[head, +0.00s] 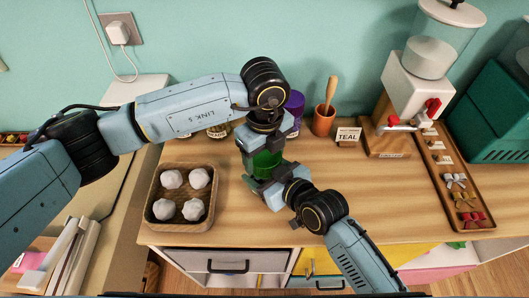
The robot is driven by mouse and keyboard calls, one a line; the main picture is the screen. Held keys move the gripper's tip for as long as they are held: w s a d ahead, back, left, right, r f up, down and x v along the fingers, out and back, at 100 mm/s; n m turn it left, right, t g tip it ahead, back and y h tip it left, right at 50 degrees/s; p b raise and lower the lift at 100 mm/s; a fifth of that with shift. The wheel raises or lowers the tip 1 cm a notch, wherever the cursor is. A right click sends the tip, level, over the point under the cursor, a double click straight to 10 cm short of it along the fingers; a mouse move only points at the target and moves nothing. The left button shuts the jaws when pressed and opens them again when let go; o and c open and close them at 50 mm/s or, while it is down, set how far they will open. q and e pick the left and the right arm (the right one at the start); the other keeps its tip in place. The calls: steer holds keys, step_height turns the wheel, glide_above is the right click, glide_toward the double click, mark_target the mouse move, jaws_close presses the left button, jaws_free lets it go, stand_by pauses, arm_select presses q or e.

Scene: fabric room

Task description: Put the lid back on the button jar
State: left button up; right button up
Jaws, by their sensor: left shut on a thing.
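The green button jar (266,160) stands on the wooden counter, right of the wicker tray, partly covered by both of my grippers. My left gripper (264,141) points down over the top of the jar and is shut on the lid, which is mostly hidden by its fingers. I cannot tell whether the lid touches the jar's rim. My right gripper (260,182) reaches in from the lower right, low at the jar's near side. Its fingers are partly hidden, so I cannot tell whether they grip the jar.
A wicker tray (154,216) holding several white lumps stands left of the jar. Behind are a purple container (294,106), an orange pot (322,124) with a wooden tool and a TEAL card (348,136). A dispenser (412,88) and bow tray (481,224) stand right. Counter right of the jar is clear.

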arm_select(q)
steer(key=m, duration=0.3)
steer(key=shift+m, duration=0.4)
steer(key=m, duration=0.4)
steer(key=shift+m, duration=0.3)
steer(key=o, duration=0.9)
steer(key=shift+o, duration=0.9)
steer(key=shift+d+r, duration=0.1)
